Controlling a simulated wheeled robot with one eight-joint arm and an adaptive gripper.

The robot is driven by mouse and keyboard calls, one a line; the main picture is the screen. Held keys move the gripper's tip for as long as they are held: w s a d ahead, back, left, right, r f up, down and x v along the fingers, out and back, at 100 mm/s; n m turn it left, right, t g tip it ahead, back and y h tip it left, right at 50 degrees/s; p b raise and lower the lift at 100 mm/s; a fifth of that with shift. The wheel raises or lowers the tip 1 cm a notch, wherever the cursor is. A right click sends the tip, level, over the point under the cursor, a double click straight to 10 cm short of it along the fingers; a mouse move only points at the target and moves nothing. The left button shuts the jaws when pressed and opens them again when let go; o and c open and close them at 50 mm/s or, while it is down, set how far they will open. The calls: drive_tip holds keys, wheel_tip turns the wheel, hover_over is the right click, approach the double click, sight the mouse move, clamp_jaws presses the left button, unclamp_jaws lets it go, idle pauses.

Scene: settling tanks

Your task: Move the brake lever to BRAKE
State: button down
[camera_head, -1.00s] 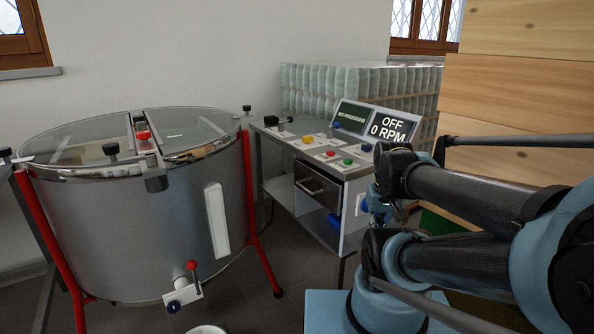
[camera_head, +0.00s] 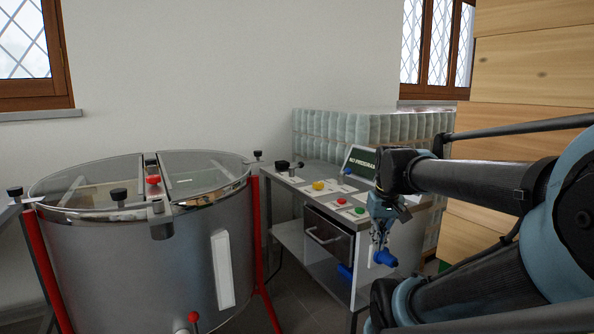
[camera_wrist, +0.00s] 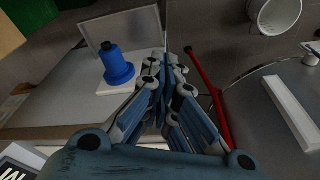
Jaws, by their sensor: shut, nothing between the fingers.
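My gripper (camera_head: 380,232) hangs pointing down beside the right end of the control cabinet. In the wrist view its fingers (camera_wrist: 166,72) are together with nothing between them. A black-handled lever (camera_head: 286,167) sits at the back left of the cabinet top, well left of my gripper. I cannot read a BRAKE marking, so I cannot tell if this is the brake lever. A blue knob (camera_head: 385,258) is just below my gripper; a blue knob with a black end on a pale plate (camera_wrist: 117,68) shows left of the fingers in the wrist view.
The cabinet top (camera_head: 325,191) carries yellow, red and green buttons and a display (camera_head: 360,161), partly hidden by my arm. A large steel drum (camera_head: 150,260) with red legs stands left. Stacked jars (camera_head: 370,128) and wooden boxes (camera_head: 530,70) stand behind and right.

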drive_tip(key=w+a+r+n+y, duration=0.15)
drive_tip(key=w+a+r, duration=0.25)
drive_tip(key=w+r, duration=0.55)
drive_tip(key=w+a+r+n, duration=0.3)
drive_tip(key=w+a+r, duration=0.15)
drive_tip(key=w, duration=0.95)
drive_tip(key=w+a+r+n, duration=0.25)
drive_tip(key=w+r, duration=0.45)
drive_tip(key=w, duration=0.4)
drive_tip(key=w+a+f+n, duration=0.1)
drive_tip(key=w+a+n, duration=0.1)
drive_tip(key=w+a, duration=0.4)
drive_tip(key=w+a+f+n+g+y, duration=0.1)
drive_tip(key=w+a, duration=0.5)
drive_tip(key=w, duration=0.6)
drive_tip(key=w+a+f+n, duration=0.2)
drive_tip(key=w+a+n, duration=0.1)
drive_tip(key=w+a, duration=0.4)
drive_tip(key=w, duration=0.3)
drive_tip(key=shift+f, duration=0.4)
drive_tip(key=shift+w+f+y, duration=0.1)
drive_tip(key=shift+y, duration=0.15)
